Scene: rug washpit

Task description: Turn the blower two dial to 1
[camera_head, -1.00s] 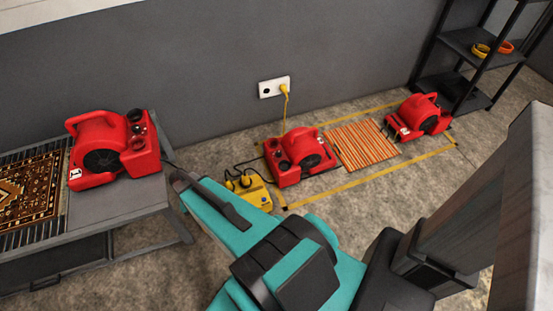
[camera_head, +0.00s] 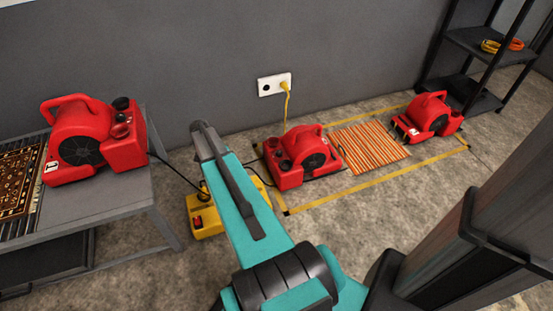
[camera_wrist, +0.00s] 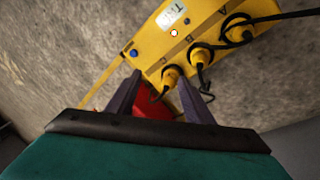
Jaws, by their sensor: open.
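Three red blowers are in the head view. One (camera_head: 85,140) stands on the grey table at left, with dark round dials on its right side. A second (camera_head: 298,158) stands on the floor in the middle, with dials on its left side. A third (camera_head: 430,117) stands farther right, its dials unclear. A red surface shows between the fingers, apparently untouched.
The yellow box (camera_head: 203,221) lies on the floor, partly behind my arm, with black cables. A striped orange mat (camera_head: 368,147) lies between the floor blowers inside yellow tape. A wall socket (camera_head: 274,85) and black shelf (camera_head: 470,92) are behind. A patterned rug (camera_head: 20,180) lies on the table.

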